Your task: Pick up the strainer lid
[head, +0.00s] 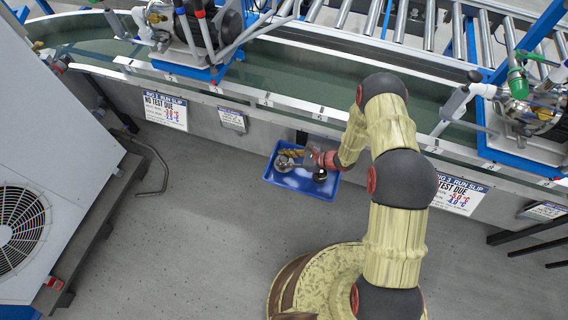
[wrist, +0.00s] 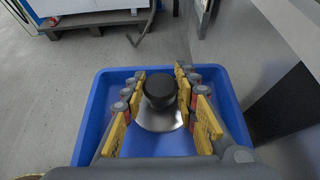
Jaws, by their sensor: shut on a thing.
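The strainer lid (wrist: 160,119) shows in the wrist view as a shiny metal disc with a round black knob (wrist: 159,91). It is in the blue tray (wrist: 91,112). My gripper (wrist: 158,80) has its yellow-padded fingers on both sides of the knob and is shut on it. Whether the disc touches the tray floor cannot be told. In the head view my gripper reaches down into the tray (head: 281,183), and the lid is too small and partly covered there to make out clearly.
The tray is on the grey floor beside the wall of a long water trough (head: 270,97). A sign (head: 165,110) hangs on that wall. A fan unit (head: 50,150) stands at the left, with a bent metal bar (head: 163,170) near it.

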